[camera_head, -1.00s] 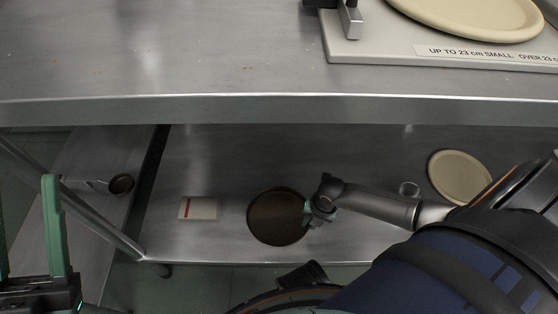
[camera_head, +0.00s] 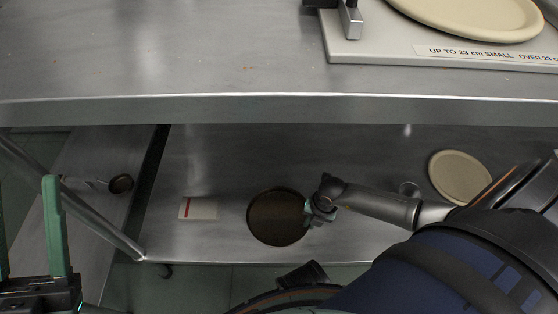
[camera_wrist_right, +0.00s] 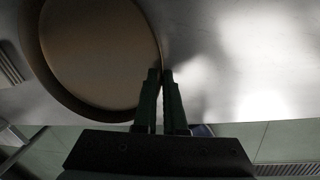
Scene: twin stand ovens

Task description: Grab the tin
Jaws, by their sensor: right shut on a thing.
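The tin is a round, dark brown, shallow pan (camera_head: 276,218) on the lower steel shelf in the head view. It fills the upper left of the right wrist view (camera_wrist_right: 95,50). My right gripper (camera_head: 309,211) is at the tin's right edge. In the right wrist view its green fingers (camera_wrist_right: 163,78) are close together with the tin's rim between their tips. My left gripper (camera_head: 22,240) shows at the left edge of the head view, with one green finger upright; its other finger is mostly cut off, and nothing shows in it.
The lower shelf (camera_head: 220,160) lies under the upper steel counter (camera_head: 180,60). A white card with a red stripe (camera_head: 199,208) lies left of the tin. A steel leg (camera_head: 105,226) stands at the left.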

